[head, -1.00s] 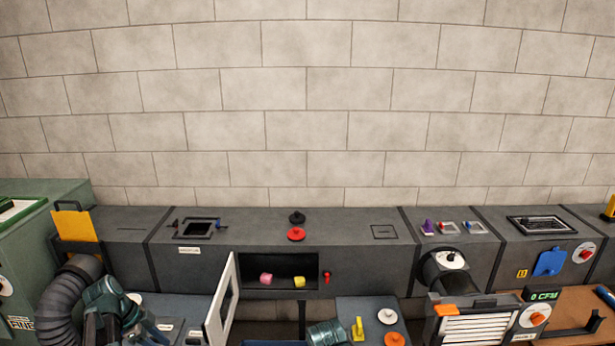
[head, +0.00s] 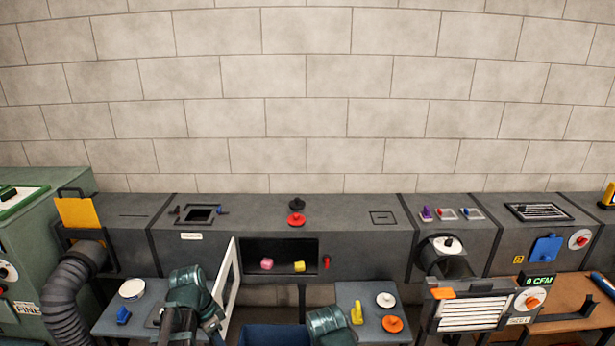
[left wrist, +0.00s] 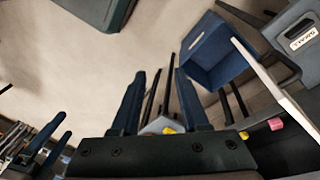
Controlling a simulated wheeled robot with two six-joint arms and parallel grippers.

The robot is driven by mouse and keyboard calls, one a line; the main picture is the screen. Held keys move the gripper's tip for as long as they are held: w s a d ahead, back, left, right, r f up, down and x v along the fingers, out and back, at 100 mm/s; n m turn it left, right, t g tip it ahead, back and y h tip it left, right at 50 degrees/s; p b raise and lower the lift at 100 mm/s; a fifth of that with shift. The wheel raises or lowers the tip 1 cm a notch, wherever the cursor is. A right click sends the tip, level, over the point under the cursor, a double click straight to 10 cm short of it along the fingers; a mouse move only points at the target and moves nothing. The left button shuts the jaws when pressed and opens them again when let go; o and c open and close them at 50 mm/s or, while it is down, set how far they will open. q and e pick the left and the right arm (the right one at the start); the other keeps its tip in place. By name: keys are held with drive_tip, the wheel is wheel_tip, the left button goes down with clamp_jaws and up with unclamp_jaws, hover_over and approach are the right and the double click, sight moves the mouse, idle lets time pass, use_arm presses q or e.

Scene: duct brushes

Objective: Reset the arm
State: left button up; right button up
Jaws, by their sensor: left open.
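My left arm (head: 185,295) rises in front of the left side table in the head view, and its fingertips are hidden there. In the left wrist view my left gripper (left wrist: 160,98) is open, with its two dark fingers well apart and nothing held between them. Part of my right arm (head: 327,325) shows at the bottom centre of the head view, with its gripper hidden. Dark finger-like bars (left wrist: 48,135) at the left of the wrist view may belong to my right gripper, but I cannot tell its state.
An open white door (head: 227,290) stands beside my left arm. The duct cavity holds a pink block (head: 266,264) and a yellow block (head: 299,266). A blue bin (head: 270,335) sits below, also in the wrist view (left wrist: 222,62). The right side table (head: 350,293) carries discs and a yellow piece.

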use_arm(q)
drive_tip(key=s+d+n+y, duration=0.2)
drive_tip(key=s+d, duration=0.3)
drive_tip(key=d, duration=0.3)
drive_tip(key=s+d+n+y, duration=0.1)
drive_tip(key=s+d+n, duration=0.3)
drive_tip(key=d, duration=0.4)
drive_tip(key=shift+s+f+y, duration=0.15)
drive_tip(key=shift+s+y, duration=0.25)
drive_tip(key=shift+s, duration=0.3)
